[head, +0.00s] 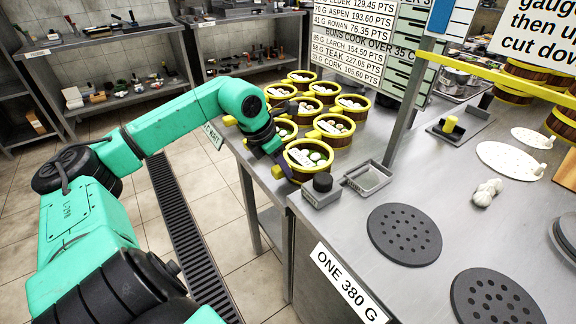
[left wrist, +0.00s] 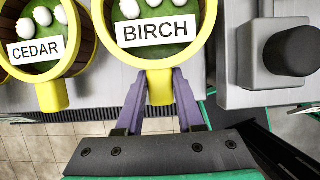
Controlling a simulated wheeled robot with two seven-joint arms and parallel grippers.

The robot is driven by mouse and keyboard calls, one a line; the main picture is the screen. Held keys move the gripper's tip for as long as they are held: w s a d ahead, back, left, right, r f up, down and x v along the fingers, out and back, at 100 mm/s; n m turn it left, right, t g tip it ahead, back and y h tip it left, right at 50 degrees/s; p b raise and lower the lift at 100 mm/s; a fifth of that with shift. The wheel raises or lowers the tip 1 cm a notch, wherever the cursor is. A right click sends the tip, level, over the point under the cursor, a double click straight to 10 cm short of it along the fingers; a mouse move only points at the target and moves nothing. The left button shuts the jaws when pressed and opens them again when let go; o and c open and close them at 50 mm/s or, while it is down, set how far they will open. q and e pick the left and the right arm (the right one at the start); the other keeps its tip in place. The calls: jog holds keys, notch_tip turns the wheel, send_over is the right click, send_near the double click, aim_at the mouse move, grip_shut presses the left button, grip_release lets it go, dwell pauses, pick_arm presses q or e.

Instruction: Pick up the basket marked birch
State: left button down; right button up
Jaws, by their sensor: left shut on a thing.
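The basket marked birch (left wrist: 207,22) is a round yellow-rimmed basket with a white BIRCH label, green lining and white buns, in the left wrist view. Its yellow handle (left wrist: 160,88) points toward my left gripper (left wrist: 160,98), whose purple fingers are shut on it from both sides. In the head view the basket (head: 308,169) is the nearest of the group, at the counter's front edge, and my left gripper (head: 281,170) reaches it from the left. I cannot tell whether the basket is clear of the counter. My right gripper is not in view.
The cedar basket (left wrist: 52,73) is close on the left. Several more baskets (head: 299,76) stand behind. A grey block with a black knob (head: 322,193) and a small metal tray (head: 368,178) are close on the right. Dark perforated discs (head: 404,234) lie farther right.

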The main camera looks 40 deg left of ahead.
pick_arm(q)
notch_tip(320, 180, up, 19)
jog(key=p, duration=0.9)
jog(key=shift+r, duration=0.2)
jog(key=c, duration=1.1)
grip_release()
jog(key=shift+c, duration=0.2)
grip_shut()
